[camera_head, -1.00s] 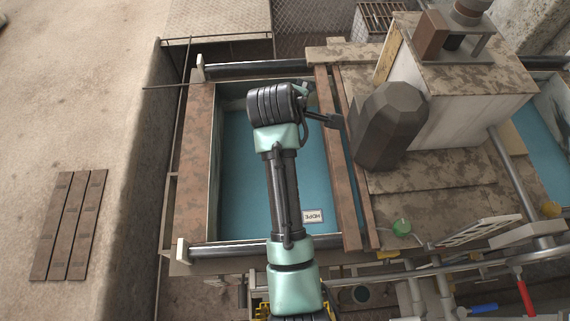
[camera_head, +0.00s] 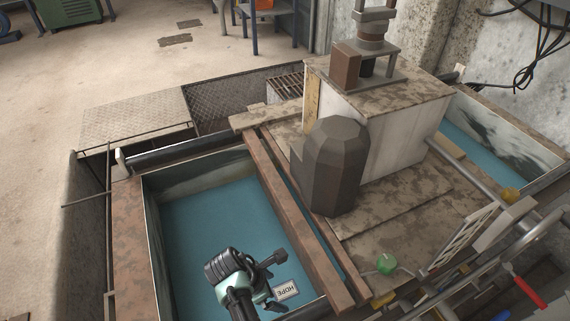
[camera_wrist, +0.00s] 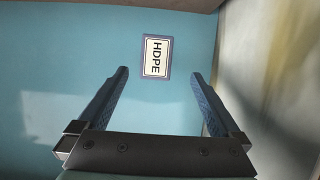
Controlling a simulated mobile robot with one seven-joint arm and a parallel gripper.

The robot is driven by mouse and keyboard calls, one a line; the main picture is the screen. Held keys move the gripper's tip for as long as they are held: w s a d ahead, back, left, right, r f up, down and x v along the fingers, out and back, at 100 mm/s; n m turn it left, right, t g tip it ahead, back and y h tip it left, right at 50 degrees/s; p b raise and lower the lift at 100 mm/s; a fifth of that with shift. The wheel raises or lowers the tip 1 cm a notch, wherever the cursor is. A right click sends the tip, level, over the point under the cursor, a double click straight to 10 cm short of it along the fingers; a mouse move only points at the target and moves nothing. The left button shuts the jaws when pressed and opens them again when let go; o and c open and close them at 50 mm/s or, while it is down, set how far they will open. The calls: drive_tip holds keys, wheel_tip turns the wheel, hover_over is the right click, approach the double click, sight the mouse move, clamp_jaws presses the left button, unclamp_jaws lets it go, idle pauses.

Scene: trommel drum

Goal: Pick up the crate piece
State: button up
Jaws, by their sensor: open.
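A white slatted panel (camera_head: 465,238), which looks like the crate piece, leans at the right side of the deck in the head view. My gripper (camera_head: 275,280) is over the blue floor of the tank on the left, well apart from the panel. In the wrist view my gripper (camera_wrist: 159,76) is open, its two dark fingers spread with nothing between them. Beyond the fingertips is the HDPE label (camera_wrist: 156,57) on the blue floor. The panel is not in the wrist view.
Pipes and a red handle (camera_head: 528,291) lie at the lower right. The tank's rim (camera_head: 130,250) surrounds my gripper.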

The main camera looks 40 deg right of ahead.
sight(285, 290)
drive_tip(key=b+x, duration=0.2)
drive_tip(key=x, duration=0.1)
drive_tip(key=d+b+x, duration=0.1)
drive_tip(key=x, duration=0.1)
drive_tip(key=shift+w, duration=0.2)
drive_tip(key=shift+r, duration=0.1)
drive_tip(key=shift+a, duration=0.1)
drive_tip(key=c, duration=1.4)
drive_tip(key=shift+r, duration=0.1)
